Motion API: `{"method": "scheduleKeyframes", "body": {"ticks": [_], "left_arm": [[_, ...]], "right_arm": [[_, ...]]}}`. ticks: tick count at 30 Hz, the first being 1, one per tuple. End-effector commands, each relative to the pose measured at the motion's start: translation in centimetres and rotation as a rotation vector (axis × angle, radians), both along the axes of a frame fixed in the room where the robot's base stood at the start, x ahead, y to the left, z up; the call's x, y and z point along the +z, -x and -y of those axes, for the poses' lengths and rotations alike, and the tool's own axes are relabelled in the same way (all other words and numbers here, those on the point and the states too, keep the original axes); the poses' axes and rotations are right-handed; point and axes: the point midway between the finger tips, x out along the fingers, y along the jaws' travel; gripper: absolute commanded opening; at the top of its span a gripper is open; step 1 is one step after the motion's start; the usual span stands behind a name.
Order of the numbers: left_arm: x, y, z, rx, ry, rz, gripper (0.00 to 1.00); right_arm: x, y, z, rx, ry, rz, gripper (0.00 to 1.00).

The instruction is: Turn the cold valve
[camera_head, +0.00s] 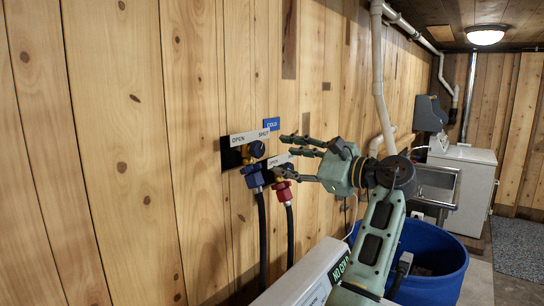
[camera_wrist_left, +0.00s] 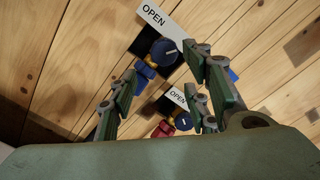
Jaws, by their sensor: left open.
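The cold valve has a round dark blue knob (camera_head: 257,149) on a brass body, with a blue collar (camera_head: 253,176) and black hose below. A blue sign is above it, and a white OPEN/SHUT label (camera_head: 248,137) runs behind the knob. My left gripper (camera_head: 287,155) is open and empty, just right of the knob and apparently apart from it. In the left wrist view the knob (camera_wrist_left: 163,52) appears between the spread fingers (camera_wrist_left: 165,78), and its OPEN label is in sight. The right gripper is not in view.
A second valve with a red collar (camera_head: 283,191) is close by, lower right of the cold one, partly behind my fingers. A blue barrel (camera_head: 433,262), a sink (camera_head: 437,184) and a white appliance (camera_head: 468,186) stand to the right. The planked wall is bare at left.

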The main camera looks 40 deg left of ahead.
Motion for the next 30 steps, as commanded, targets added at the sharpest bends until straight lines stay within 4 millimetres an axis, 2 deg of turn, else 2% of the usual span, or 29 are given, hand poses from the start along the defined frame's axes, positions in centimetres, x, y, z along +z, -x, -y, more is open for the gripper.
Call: {"method": "scheduleKeyframes", "body": {"ticks": [3, 9, 21, 26, 30], "left_arm": [[0.0, -0.3, 2.1, -0.002, 0.002, -0.001, 0.44], [-0.1, -0.4, 3.7, 0.0, 0.002, -0.001, 0.44], [-0.1, -0.4, 3.7, 0.001, -0.002, 0.024, 0.43], [-0.2, -0.4, 2.8, 0.004, -0.027, 0.23, 0.43], [-0.2, -0.5, 1.6, 0.003, -0.063, 0.544, 0.43]], "right_arm": [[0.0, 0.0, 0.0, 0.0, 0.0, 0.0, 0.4], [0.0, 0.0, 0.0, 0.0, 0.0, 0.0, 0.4], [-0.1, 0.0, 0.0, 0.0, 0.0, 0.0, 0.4], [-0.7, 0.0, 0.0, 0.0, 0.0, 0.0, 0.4], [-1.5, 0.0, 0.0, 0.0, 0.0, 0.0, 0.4]]}}
